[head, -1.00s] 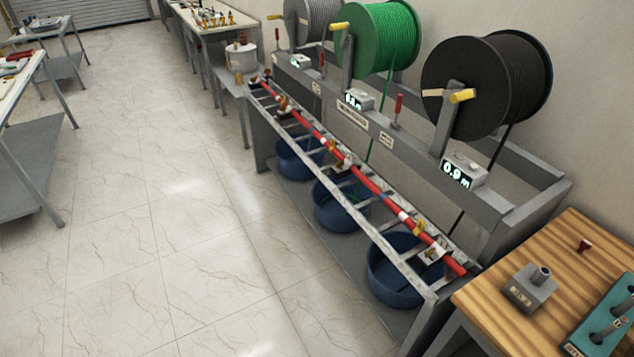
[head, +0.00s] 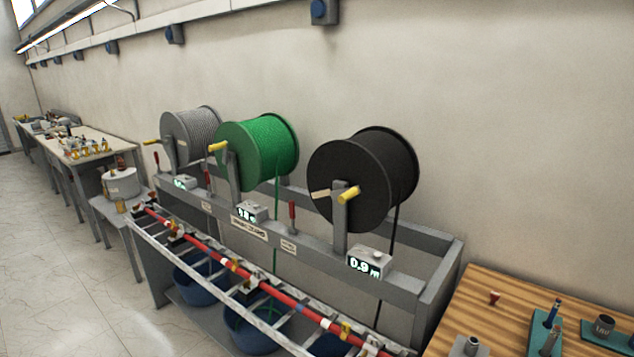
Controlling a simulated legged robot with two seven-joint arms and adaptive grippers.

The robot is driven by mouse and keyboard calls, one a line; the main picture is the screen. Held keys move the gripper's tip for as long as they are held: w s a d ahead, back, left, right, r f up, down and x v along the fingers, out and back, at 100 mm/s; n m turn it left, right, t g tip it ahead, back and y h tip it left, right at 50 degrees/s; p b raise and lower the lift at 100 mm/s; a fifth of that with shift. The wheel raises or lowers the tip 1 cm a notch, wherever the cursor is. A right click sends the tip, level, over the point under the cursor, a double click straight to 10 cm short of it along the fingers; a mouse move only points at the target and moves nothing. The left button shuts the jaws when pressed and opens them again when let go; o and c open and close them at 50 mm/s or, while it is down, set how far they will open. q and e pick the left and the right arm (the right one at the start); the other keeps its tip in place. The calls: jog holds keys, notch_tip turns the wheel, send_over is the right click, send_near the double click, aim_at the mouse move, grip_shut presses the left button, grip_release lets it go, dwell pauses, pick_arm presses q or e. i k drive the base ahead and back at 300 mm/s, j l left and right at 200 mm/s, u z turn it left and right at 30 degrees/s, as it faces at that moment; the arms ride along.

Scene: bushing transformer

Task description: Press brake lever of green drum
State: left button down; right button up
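The green drum (head: 262,150) is the middle one of three cable drums on a grey rack, with a yellow crank handle (head: 218,146) on its left side. Its green cable hangs down behind the rack's front beam. Upright levers with red grips stand along the beam. One red lever (head: 207,176) is between the grey and green drums, and another red lever (head: 292,214) is between the green and black drums. I cannot tell for certain which one belongs to the green drum. Neither of my grippers is in view.
The black drum (head: 355,185) is on the right and the grey drum (head: 188,135) on the left. A display reading 0.9 m (head: 366,264) sits below the black drum. A ladder-like rail with a red bar (head: 205,250) runs in front, above blue tubs. A wooden table (head: 480,300) stands at right.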

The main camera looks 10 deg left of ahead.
aim_at(209, 193)
jog(key=i+j+z, duration=0.45)
jog(key=i+j, duration=0.15)
jog(key=j, duration=1.4)
jog(key=i+j+z, duration=0.4)
jog(key=j, duration=1.7)
jog(key=k+j+z, duration=0.1)
jog(key=j+z, duration=0.35)
jog(key=j, duration=2.15)
jog(key=i+j, duration=0.1)
jog(key=j, duration=0.4)
jog(key=i+z, duration=0.05)
